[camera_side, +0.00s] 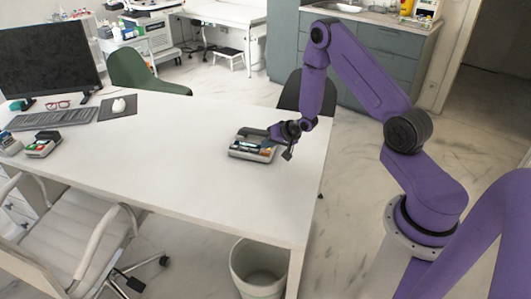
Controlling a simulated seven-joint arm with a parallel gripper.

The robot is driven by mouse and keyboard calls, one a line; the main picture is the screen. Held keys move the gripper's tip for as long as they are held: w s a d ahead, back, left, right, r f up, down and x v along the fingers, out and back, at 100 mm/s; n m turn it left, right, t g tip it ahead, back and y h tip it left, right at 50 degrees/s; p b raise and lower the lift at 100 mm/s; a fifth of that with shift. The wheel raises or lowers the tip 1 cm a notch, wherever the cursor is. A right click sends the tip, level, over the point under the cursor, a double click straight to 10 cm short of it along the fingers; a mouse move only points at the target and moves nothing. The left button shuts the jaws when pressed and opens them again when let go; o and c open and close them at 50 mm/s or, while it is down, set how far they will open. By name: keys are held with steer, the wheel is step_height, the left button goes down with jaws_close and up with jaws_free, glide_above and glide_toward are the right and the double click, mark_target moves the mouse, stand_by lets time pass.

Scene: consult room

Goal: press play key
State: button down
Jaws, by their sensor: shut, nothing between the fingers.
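A small grey device with a dark top and some light and coloured parts (246,150) lies on the white desk, near its right end. It looks like the player, but its keys are too small to tell apart, so I cannot pick out the play key. My gripper (288,155) is shut and empty at the right edge of the device, pointing down. I cannot tell whether its tips touch the device or the desk. Part of the device's right side is hidden behind my gripper.
The white desk (180,160) is clear around the device. A monitor (50,60), keyboard (55,117), mouse (119,105), glasses and a small card terminal (43,145) stand at the left. A dark chair (290,92) is behind the desk, a bin (258,270) in front.

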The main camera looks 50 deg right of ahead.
mark_target(268, 153)
steer(key=shift+f, duration=0.35)
steer(key=shift+f, duration=0.4)
stand_by(0.7)
stand_by(0.3)
steer(key=shift+r, duration=0.85)
steer(key=shift+r, duration=2.5)
